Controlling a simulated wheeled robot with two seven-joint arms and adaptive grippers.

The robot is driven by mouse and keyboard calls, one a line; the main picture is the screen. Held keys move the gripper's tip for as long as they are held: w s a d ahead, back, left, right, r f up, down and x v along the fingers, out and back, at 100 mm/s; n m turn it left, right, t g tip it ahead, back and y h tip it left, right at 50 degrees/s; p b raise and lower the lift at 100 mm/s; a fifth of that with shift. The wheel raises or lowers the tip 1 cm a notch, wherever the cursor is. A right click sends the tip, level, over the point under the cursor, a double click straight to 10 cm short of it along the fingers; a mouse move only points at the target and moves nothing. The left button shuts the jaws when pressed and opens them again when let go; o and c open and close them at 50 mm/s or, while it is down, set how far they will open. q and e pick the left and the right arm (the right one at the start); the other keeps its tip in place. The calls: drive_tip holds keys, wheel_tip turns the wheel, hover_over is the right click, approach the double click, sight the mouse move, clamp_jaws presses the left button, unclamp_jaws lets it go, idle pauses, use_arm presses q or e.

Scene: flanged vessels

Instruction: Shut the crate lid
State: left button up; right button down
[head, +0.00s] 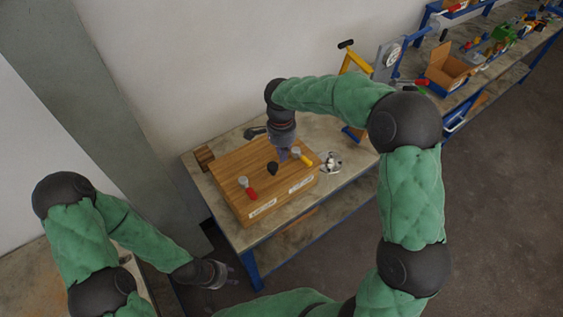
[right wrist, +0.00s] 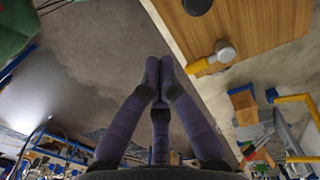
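The wooden crate (head: 285,197) stands on the workbench, with two white labels on its front. Its flat wooden lid (head: 236,168) lies over the top and has a black knob (head: 273,168) near the middle. The lid also shows in the right wrist view (right wrist: 262,28). Contact with the lid is unclear. My left gripper (head: 230,275) is low, left of the bench, fingers apart and empty.
A dark wooden block (head: 204,157) and a black tool (head: 255,132) lie behind the crate. A metal flanged part (head: 331,162) stands right of it. Another bench with an open cardboard box (head: 448,68) and several items runs back right. The wall is close behind.

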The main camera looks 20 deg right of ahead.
wheel_tip(320, 180, down, 14)
drive_tip(key=s+p, duration=0.1)
drive_tip(key=shift+d, duration=0.15)
idle(0.4)
